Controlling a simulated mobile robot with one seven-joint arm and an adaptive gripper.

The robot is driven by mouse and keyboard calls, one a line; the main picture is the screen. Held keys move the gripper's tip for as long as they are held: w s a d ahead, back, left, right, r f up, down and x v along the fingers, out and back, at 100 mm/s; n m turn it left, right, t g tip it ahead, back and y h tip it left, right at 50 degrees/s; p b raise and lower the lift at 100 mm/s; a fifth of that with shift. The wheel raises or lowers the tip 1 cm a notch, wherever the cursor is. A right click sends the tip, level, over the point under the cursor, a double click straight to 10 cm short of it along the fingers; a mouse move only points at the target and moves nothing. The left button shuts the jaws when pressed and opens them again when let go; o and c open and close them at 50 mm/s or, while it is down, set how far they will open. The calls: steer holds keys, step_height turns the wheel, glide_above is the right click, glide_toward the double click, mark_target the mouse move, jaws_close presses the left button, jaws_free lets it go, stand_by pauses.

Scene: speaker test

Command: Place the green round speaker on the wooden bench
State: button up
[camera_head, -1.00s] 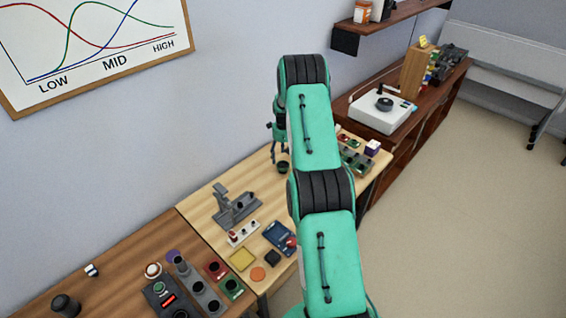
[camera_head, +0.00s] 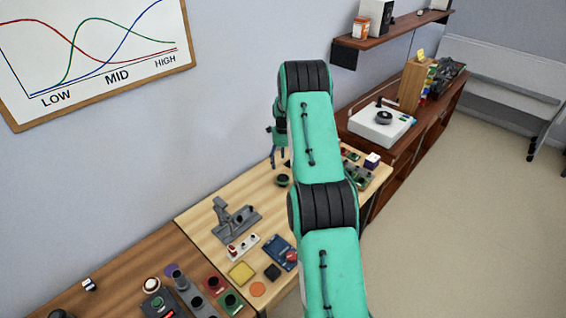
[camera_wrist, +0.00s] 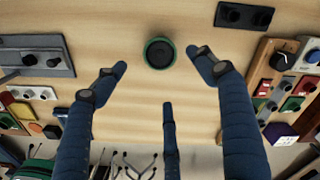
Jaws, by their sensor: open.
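The green round speaker (camera_wrist: 159,53), a small dark cone with a green rim, lies on the light wooden bench (camera_wrist: 140,120). In the head view the speaker (camera_head: 283,181) sits on the bench (camera_head: 215,250) close to the wall side. My gripper (camera_wrist: 159,72) is open, its blue fingers spread apart. In the wrist view two fingertips lie left and right of the speaker and a third is below it in the picture; none is seen touching it. In the head view my gripper (camera_head: 278,155) hangs above the speaker, partly hidden by my arm.
A grey stand (camera_head: 236,218) and several small modules share the bench. A black two-knob box (camera_wrist: 245,15) and a wooden panel of switches (camera_wrist: 290,85) are right of the speaker in the wrist view. A white turntable (camera_head: 380,126) stands on the darker cabinet beyond.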

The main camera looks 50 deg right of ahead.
steer(key=a+r+n+t, duration=0.1)
steer(key=a+r+n, duration=0.3)
steer(key=a+r, duration=0.85)
steer(key=a+r+n+t, duration=0.1)
steer(key=a+r+n, duration=0.4)
steer(key=a+r, duration=0.8)
steer(key=s+a+r+n+t+h, duration=0.1)
steer(key=s+a+r+n, duration=0.5)
steer(key=s+a+r, duration=0.65)
steer(key=s+a+r+n+t, duration=0.1)
steer(key=s+a+r+n, duration=0.1)
steer(key=s+a+n, duration=0.4)
steer(key=s+a+r+n+t+y, duration=0.1)
steer(key=s+a+n, duration=0.5)
steer(key=s+a, duration=0.6)
steer(key=s+r, duration=0.1)
steer(key=s, duration=0.6)
steer(key=shift+a+r+t, duration=0.2)
steer(key=shift+a+t, duration=0.1)
steer(key=shift+s, duration=0.1)
